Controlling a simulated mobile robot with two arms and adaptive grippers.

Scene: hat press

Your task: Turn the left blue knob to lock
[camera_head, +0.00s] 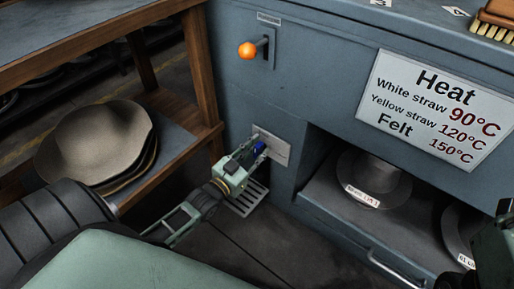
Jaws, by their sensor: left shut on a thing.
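The blue knob (259,147) sits on a small grey metal plate (279,150) low on the front of the blue-grey cabinet. My left gripper (253,153) reaches up from the lower left and is shut on the knob. Its fingers cover part of the knob, so the angle at which the knob stands cannot be told. Part of my right arm (494,245) shows at the right edge, and its fingers cannot be made out there.
An orange ball-ended lever (248,50) sticks out above the knob. A heat sign (434,108) hangs right of it, above an open shelf with grey hat forms (375,182). A wooden rack (199,75) with stacked hats (93,143) stands left. A brush (497,20) lies on top.

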